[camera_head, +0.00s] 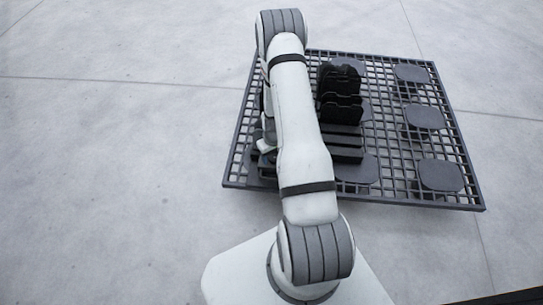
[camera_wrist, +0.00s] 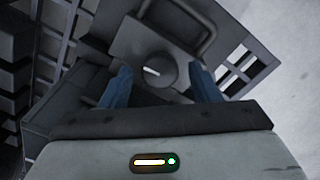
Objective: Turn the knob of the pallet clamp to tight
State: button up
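In the wrist view the clamp's round dark grey knob (camera_wrist: 157,72) sits on a grey plate (camera_wrist: 128,40), with a short white mark on its face slanting down to the right. My gripper (camera_wrist: 161,75) is open, with one blue finger on each side of the knob. Gaps show between the fingers and the knob, and I cannot tell how far above it the tips are. A bent bar handle (camera_wrist: 207,25) rises beside the knob. In the head view my arm hides the knob and most of the clamp.
A dark grid pallet (camera_head: 412,193) with several rounded pads lies on the pale floor. A black slotted rack (camera_head: 340,95) stands on it right of my arm, and dark slotted parts (camera_wrist: 12,75) show left in the wrist view. Floor around the pallet is clear.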

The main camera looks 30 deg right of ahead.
jog(key=c, duration=0.9)
jog(key=shift+a, duration=0.2)
jog(key=shift+d, duration=0.2)
jog(key=shift+s, duration=0.1)
dwell(0.4)
jog(key=o, duration=1)
jog(key=shift+r, duration=0.15)
notch_tip(320, 180, up, 8)
jog(key=p, duration=0.2)
jog(key=shift+f+p, duration=0.25)
jog(key=shift+p, duration=0.15)
